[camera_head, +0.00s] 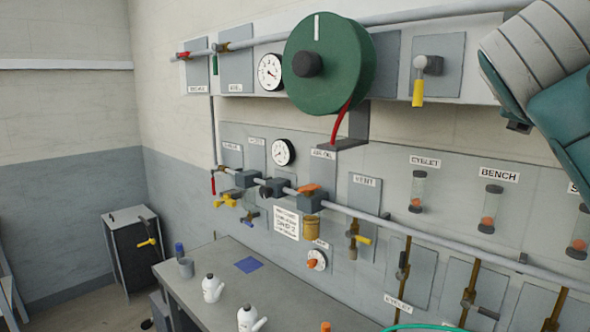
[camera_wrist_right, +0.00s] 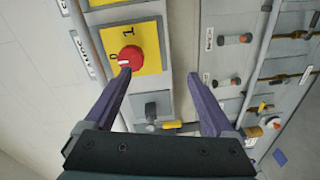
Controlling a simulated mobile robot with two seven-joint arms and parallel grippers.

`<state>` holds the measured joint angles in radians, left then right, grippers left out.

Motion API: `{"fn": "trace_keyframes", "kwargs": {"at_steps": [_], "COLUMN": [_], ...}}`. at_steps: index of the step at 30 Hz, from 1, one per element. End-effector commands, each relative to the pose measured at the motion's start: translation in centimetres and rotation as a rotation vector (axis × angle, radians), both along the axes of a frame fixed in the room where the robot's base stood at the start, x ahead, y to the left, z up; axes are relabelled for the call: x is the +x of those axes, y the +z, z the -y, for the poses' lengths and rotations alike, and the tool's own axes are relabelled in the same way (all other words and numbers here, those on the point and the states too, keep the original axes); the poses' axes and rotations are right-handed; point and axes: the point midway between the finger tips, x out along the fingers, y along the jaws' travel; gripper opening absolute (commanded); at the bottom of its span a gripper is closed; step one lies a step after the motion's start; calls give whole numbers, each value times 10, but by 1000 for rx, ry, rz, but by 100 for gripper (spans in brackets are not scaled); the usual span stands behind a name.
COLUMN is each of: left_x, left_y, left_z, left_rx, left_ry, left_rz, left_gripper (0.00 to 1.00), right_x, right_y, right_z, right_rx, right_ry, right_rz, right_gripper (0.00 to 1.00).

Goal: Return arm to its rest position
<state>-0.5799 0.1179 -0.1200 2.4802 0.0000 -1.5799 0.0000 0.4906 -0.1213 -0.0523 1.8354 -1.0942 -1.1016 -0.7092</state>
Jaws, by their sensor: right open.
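My right arm (camera_head: 545,75) comes in at the upper right of the head view, raised in front of the wall panels. Its gripper is outside that view. In the wrist view my right gripper (camera_wrist_right: 158,76) is open, with two purple fingers spread apart and nothing between them. A red rotary knob (camera_wrist_right: 131,58) on a yellow plate (camera_wrist_right: 150,52) marked 0 and 1 shows beyond the left fingertip. I cannot tell whether the finger touches it. My left gripper is not in view.
A green hose reel (camera_head: 328,65) juts from the wall. A yellow-handled valve (camera_head: 419,85) is beside it and shows below the knob in the wrist view. Pipes (camera_head: 400,232) and sight glasses (camera_head: 490,208) line the panel. White bottles (camera_head: 211,289) stand on the grey bench (camera_head: 215,262).

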Motion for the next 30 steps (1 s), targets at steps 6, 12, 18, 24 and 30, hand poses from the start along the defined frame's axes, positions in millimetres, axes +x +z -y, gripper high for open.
{"fn": "trace_keyframes", "kwargs": {"at_steps": [6,12,18,24,30], "left_x": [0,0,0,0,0], "left_y": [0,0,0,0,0], "left_z": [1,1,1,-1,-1], "left_rx": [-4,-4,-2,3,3], "left_ry": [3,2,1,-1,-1], "left_rz": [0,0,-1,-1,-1], "left_gripper": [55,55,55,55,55], "right_x": [-66,-175,-262,-287,-287], "right_y": [-154,-258,-291,-295,-295], "right_z": [-20,-72,-117,-129,-129], "right_rx": [477,950,1234,1306,1306], "right_ry": [62,27,-57,-86,-86], "right_rz": [-126,-330,-512,-566,-566], "right_gripper": [89,89,89,89,89]}}
